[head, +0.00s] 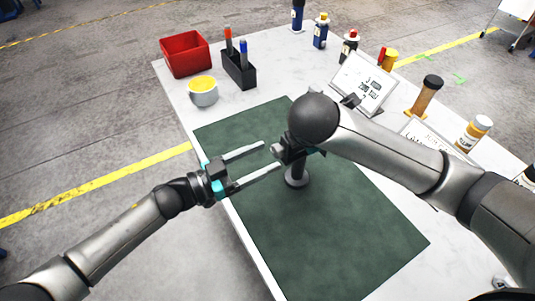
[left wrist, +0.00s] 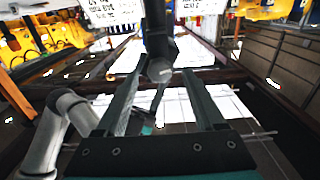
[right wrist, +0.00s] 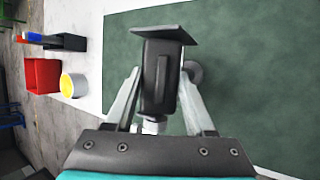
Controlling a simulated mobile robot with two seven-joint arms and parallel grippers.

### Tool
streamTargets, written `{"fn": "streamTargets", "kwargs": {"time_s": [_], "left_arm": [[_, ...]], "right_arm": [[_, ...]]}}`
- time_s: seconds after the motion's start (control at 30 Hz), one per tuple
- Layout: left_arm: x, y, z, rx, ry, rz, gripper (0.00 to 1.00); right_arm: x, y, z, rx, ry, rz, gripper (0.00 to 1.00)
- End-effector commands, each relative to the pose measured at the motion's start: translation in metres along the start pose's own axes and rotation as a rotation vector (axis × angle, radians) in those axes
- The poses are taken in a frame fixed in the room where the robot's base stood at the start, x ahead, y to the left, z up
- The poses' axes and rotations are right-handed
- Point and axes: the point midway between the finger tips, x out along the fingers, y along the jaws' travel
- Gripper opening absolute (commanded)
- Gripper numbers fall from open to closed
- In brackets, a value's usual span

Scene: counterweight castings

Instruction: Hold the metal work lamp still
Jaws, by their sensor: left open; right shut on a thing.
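The metal work lamp stands on the green mat (head: 330,235); its round dark base (head: 297,178) shows in the head view, while my right arm covers much of the rest. In the right wrist view the dark lamp body (right wrist: 160,85) is between the fingers of my right gripper (right wrist: 163,80), which is shut on it. A flat plate tops the body there, and a pale knob is at the near end. My left gripper (head: 271,156) is open and empty, its fingers pointing at the lamp from the left. The left wrist view also shows its spread fingers (left wrist: 160,80).
A red bin (head: 186,55), a yellow-filled cup (head: 203,92) and a black marker holder (head: 239,70) stand at the table's back left. Several bottles and a propped sign (head: 364,82) line the far right. The mat's front is clear.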

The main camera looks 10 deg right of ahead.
Motion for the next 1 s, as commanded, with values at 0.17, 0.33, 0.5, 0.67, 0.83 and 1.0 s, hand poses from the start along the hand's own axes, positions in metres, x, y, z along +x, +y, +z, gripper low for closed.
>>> {"fn": "streamTargets", "kwargs": {"time_s": [0.17, 0.33, 0.5, 0.67, 0.83, 1.0], "left_arm": [[0.015, 0.000, 0.000, -0.002, -0.001, 0.000, 0.70], [0.019, 0.000, 0.000, -0.002, -0.002, 0.000, 0.70], [0.019, 0.000, 0.000, -0.002, -0.001, 0.000, 0.70], [0.018, 0.000, 0.000, -0.002, -0.001, 0.000, 0.54], [0.018, 0.000, 0.000, -0.002, -0.001, 0.000, 0.34], [0.018, 0.000, 0.000, -0.002, -0.001, 0.000, 0.15]], "right_arm": [[0.000, 0.001, 0.000, 0.001, -0.001, 0.002, 0.00], [0.000, 0.001, 0.000, 0.001, -0.001, 0.002, 0.00], [0.000, 0.001, 0.000, 0.001, -0.001, 0.002, 0.00], [0.000, 0.001, 0.000, 0.001, -0.001, 0.002, 0.00], [0.000, 0.001, 0.000, 0.001, -0.001, 0.002, 0.00], [0.000, 0.001, 0.000, 0.001, -0.001, 0.002, 0.00]]}}
